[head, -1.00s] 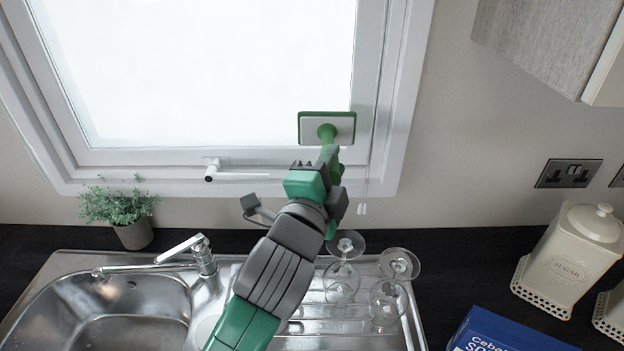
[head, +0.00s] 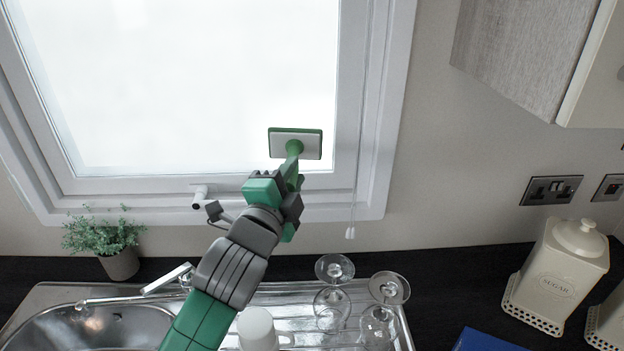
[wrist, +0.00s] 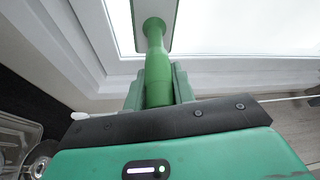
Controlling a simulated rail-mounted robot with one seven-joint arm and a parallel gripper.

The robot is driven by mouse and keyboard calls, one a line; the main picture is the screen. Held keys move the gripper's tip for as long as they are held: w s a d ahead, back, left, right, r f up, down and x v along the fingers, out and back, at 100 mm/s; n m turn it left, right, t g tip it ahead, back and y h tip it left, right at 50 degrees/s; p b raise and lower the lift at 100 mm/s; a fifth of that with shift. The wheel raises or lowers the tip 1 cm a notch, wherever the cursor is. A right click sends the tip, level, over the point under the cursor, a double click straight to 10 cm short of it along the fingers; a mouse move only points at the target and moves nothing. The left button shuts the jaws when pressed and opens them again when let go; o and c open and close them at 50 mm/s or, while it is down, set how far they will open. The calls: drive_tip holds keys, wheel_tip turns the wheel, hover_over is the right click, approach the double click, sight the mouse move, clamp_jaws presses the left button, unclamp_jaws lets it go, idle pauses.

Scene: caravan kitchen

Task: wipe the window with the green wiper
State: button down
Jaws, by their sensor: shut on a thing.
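The green wiper (head: 296,143) has a white and green rectangular head and a green handle. My gripper (head: 289,176) is shut on its handle; the handle also shows between the fingers in the wrist view (wrist: 157,80).
A white window handle (head: 199,193) and a pull cord (head: 351,232) are near my arm. Below are a tap (head: 168,280), a white mug (head: 256,328), and several upturned glasses (head: 334,268) on the drainer. A plant (head: 105,240) stands left, a sugar tin (head: 560,275) right.

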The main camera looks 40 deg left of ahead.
drive_tip(key=s+a+p, duration=0.2)
drive_tip(key=s+a, duration=2.8)
drive_tip(key=a, duration=0.4)
drive_tip(key=shift+s+d+r+p, duration=0.15)
drive_tip(key=shift+s+d+p, duration=1.05)
drive_tip(key=shift+s+d, duration=0.7)
drive_tip(key=shift+a, duration=0.1)
